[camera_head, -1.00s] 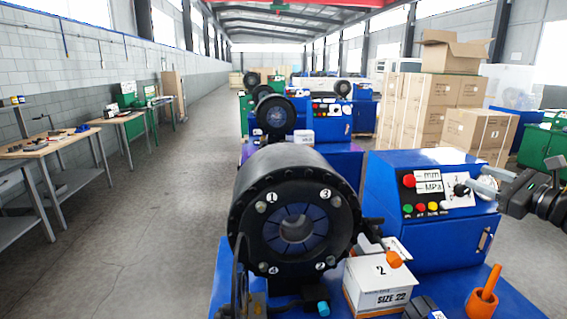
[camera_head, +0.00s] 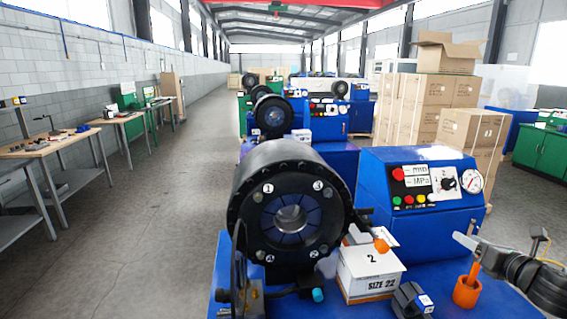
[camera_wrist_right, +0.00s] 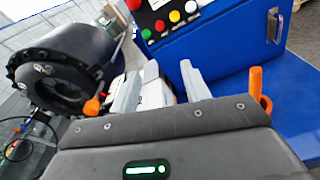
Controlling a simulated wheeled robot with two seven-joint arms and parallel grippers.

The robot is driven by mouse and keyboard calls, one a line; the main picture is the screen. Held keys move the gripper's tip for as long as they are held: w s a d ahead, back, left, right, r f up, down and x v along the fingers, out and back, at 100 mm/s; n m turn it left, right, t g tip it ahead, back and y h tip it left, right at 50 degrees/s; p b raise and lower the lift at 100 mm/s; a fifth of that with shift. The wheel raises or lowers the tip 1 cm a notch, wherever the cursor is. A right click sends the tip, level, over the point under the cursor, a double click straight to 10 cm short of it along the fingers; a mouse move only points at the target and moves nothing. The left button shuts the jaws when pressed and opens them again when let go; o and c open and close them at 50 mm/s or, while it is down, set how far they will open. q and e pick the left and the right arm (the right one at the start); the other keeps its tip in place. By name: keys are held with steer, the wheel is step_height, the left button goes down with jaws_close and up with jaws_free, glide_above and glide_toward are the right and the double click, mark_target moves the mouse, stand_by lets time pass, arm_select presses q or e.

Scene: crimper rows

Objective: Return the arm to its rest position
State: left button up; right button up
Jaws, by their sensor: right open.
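My right gripper (camera_head: 474,246) is low at the right edge in the head view, in front of the blue control box (camera_head: 410,228) and apart from its panel. In the right wrist view its two light grey fingers stand apart with nothing held between them. The panel's black selector knob (camera_head: 448,184) and round pressure gauge (camera_head: 470,181) are in plain view. The black crimper head (camera_head: 290,165), with numbered marks around its ring of dies, stands left of the control box.
On the blue bench (camera_head: 400,307) near my right gripper are an orange holder with an upright handle (camera_head: 467,290), a "SIZE 22" box (camera_head: 372,277) and a dark block (camera_head: 411,300). Stacked cartons (camera_head: 430,105) stand behind. The aisle at left is clear.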

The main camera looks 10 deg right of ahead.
steer(key=s+a+f+m+g+h, duration=0.1)
steer(key=s+a+f+m+g, duration=0.1)
steer(key=s+a+f+m, duration=0.35)
steer(key=s+a+f+m+g+h, duration=0.1)
steer(key=s+a+f+m+g, duration=0.15)
steer(key=f+m, duration=0.6)
steer(key=s+a+f+m+g+h, duration=0.15)
steer(key=s+a+f+m, duration=0.3)
steer(key=f, duration=0.65)
steer(key=s+a+f+m+g+y, duration=0.2)
steer(key=s+a+f+m+g, duration=0.1)
steer(key=s+a+m, duration=0.45)
steer(key=s+a+f+m+g+y, duration=0.2)
steer(key=s+a+f+m+g, duration=0.15)
steer(key=s+a, duration=0.6)
step_height(320, 180, down, 33)
steer(key=s+a+g+b, duration=0.1)
steer(key=s+g+b, duration=0.1)
steer(key=b, duration=0.4)
arm_select(q)
step_height(320, 180, down, 10)
steer(key=b, duration=0.4)
steer(key=shift+s, duration=0.25)
arm_select(e)
steer(key=s+d+f, duration=0.2)
steer(key=s+f, duration=1.3)
steer(key=f, duration=0.3)
steer(key=shift+s+d+m+g+h, duration=0.2)
steer(key=shift+d+m+g+h, duration=0.15)
steer(key=shift+g, duration=0.1)
